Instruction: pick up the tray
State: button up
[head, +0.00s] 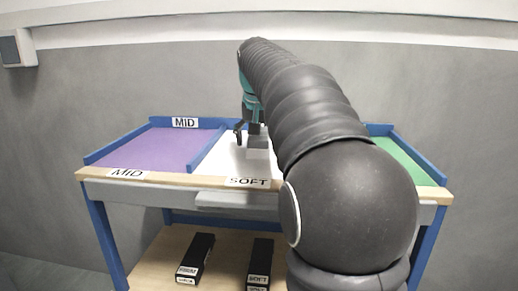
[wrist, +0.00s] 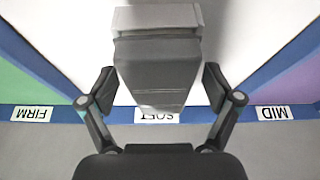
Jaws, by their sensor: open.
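No thing is plainly marked as a tray. A grey blocky object (wrist: 157,65) with a paler grey top end lies between the spread fingers of my gripper (wrist: 160,90) in the wrist view. In the head view a small grey piece (head: 258,142) shows just below my gripper (head: 247,133), over the white section marked SOFT (head: 222,158). My gripper is open, with a finger on each side of the grey object. I cannot tell whether they touch it. A pale grey slab (head: 236,200) juts out under the table's front edge, its right part hidden by my arm.
The table (head: 88,178) has blue rims around a purple MID section (head: 150,148) at left and a green section (head: 402,162) at right, marked FIRM (wrist: 31,113) in the wrist view. Two black labelled boxes (head: 196,257) (head: 260,262) lie on the lower shelf (head: 228,255). My arm hides the table's right middle.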

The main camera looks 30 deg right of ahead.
jog(key=shift+c, duration=0.2)
jog(key=c, duration=1.2)
jog(key=shift+r, duration=0.1)
